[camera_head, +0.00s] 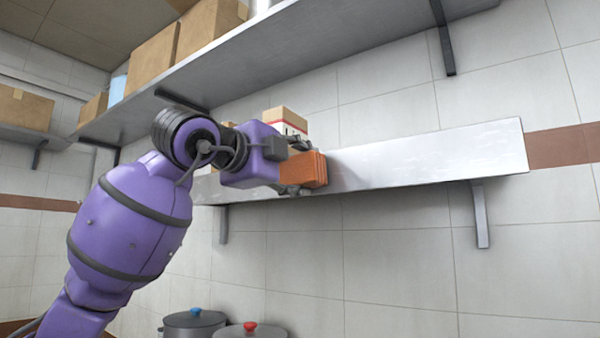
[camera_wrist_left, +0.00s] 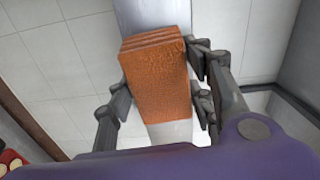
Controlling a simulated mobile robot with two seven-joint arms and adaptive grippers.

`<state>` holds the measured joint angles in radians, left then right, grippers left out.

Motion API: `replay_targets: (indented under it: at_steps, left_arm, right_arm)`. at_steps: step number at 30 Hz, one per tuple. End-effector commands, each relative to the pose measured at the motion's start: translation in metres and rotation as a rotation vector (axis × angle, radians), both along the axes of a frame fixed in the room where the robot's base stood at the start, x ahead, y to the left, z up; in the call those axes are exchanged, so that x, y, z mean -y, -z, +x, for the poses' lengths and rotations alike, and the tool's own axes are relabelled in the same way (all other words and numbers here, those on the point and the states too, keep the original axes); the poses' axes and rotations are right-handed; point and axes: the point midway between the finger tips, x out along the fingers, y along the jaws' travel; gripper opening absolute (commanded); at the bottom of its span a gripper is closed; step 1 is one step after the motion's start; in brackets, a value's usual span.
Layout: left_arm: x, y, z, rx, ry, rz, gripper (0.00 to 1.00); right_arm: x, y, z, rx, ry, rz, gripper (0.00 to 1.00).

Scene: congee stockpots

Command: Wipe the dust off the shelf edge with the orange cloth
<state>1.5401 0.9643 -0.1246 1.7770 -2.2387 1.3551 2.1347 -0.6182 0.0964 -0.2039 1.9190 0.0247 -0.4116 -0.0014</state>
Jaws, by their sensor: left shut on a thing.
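The orange cloth (camera_head: 304,170) is a folded, layered block. My left gripper (camera_head: 300,165) is shut on it, and the cloth sits between both fingers in the left wrist view (camera_wrist_left: 160,75). The metal shelf (camera_head: 430,157) runs along the tiled wall on brackets, and its pale front face shows faint whitish marks toward the right. The cloth is at this front edge, left of the middle; whether it touches cannot be told. In the left wrist view the shelf (camera_wrist_left: 150,18) passes behind the cloth. My right gripper is in neither view.
A white and brown box (camera_head: 286,121) stands on the shelf behind my left gripper. An upper shelf (camera_head: 300,45) with cardboard boxes (camera_head: 208,24) hangs above. Two stockpots, one with a blue knob (camera_head: 195,318) and one with a red knob (camera_head: 249,328), stand below. The shelf's right part is clear.

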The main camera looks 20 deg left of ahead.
Motion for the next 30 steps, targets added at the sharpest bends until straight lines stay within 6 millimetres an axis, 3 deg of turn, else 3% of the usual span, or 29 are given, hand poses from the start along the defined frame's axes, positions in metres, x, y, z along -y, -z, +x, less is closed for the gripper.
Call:
replay_targets:
  at_steps: [13, 30]
  left_arm:
    - [-0.015, -0.001, -0.042, 0.002, -0.001, 0.001, 0.27]
    - [-0.020, -0.001, -0.054, 0.003, -0.002, 0.000, 0.27]
  right_arm:
    - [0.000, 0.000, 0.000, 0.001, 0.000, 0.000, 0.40]
    - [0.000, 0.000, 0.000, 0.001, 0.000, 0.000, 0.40]
